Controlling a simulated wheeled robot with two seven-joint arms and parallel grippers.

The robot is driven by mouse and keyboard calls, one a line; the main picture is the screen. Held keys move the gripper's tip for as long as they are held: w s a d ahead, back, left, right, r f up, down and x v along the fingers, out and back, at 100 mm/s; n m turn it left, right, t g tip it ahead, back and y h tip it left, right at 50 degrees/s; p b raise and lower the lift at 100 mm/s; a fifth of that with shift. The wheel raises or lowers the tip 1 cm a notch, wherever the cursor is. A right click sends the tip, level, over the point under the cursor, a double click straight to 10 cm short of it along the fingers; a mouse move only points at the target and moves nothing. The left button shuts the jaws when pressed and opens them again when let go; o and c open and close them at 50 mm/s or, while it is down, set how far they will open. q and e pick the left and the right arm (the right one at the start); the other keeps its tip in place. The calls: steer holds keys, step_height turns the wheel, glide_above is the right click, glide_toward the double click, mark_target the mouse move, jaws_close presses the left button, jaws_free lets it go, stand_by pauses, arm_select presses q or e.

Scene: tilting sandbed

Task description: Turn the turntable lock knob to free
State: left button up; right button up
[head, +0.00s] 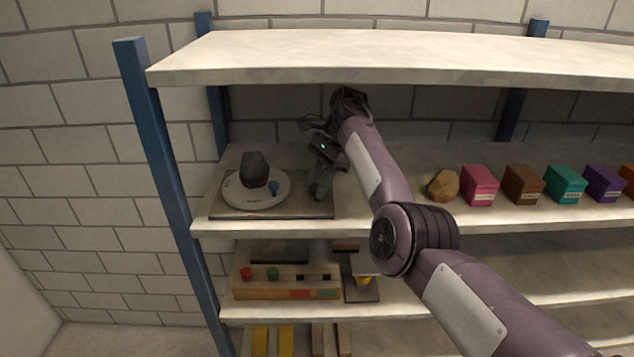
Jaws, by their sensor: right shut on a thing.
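The turntable (255,196) is a pale round disc on a flat square base (227,209) at the left end of the upper-middle shelf. A dark grey rock (254,169) and a small blue piece (273,187) sit on the disc. My right gripper (317,194) reaches down at the right side of the base, beside the disc and apart from the rock. Its fingers are shut on the lock knob, which they hide. I cannot see which way the knob points. My left gripper is not in view.
A tan rock (443,185) and a row of coloured boxes, starting with a pink box (479,186), stand to the right. A shelf board (380,60) hangs above my arm. A blue post (165,170) stands at left. A wooden peg block (285,286) is below.

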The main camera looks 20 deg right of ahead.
steer(key=shift+w+d+r+n, duration=0.1)
steer(key=shift+d+n, duration=0.05)
steer(key=shift+n, duration=0.45)
stand_by(0.3)
steer(key=o, duration=0.8)
steer(key=shift+o, duration=0.8)
steer(key=shift+d, duration=0.2)
